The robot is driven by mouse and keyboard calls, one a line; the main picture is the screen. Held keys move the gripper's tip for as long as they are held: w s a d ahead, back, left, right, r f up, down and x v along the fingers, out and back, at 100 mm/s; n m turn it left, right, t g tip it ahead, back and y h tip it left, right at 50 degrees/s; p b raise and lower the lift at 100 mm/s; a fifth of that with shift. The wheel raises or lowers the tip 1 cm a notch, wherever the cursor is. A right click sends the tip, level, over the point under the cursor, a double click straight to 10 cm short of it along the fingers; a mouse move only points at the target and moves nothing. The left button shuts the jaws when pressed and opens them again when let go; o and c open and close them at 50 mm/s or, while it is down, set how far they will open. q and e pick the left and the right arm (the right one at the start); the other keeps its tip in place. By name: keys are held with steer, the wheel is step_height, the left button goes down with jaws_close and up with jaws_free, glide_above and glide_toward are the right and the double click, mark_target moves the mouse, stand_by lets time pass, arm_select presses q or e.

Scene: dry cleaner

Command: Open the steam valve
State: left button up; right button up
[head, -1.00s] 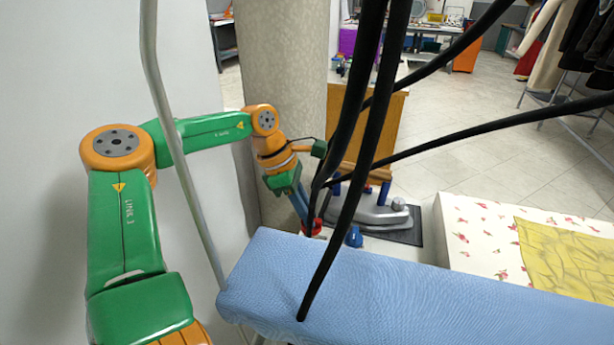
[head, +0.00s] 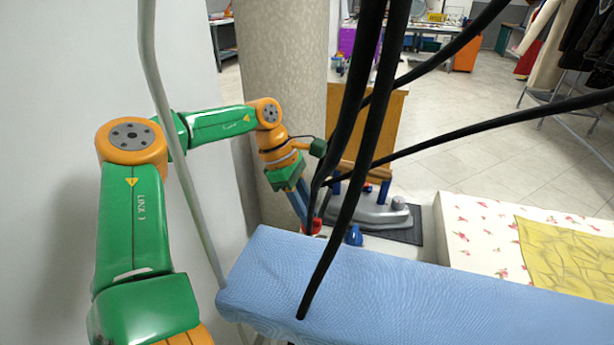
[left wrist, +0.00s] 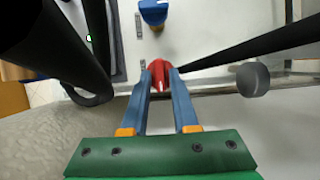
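A red valve knob (head: 313,227) sits low behind the near end of the blue ironing board. In the left wrist view the red knob (left wrist: 160,76) fills the gap between my two blue fingertips. My left gripper (head: 304,217) reaches down to it from above, and its fingers (left wrist: 160,84) appear closed on the knob's sides. Black hoses partly hide the fingertips in the head view. A blue knob (head: 354,236) is just right of the red one; the left wrist view also shows this blue knob (left wrist: 153,12). My right gripper is not in view.
Black hoses (head: 352,160) hang close in front of my left gripper. The blue ironing board (head: 420,290) fills the foreground. A grey iron-like device (head: 378,213) stands behind it. A pale pole (head: 165,110) crosses before my left arm, and a column (head: 285,60) rises behind.

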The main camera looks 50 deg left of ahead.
arm_select(q)
steer(key=shift+o, duration=0.9)
steer(key=v, duration=0.7)
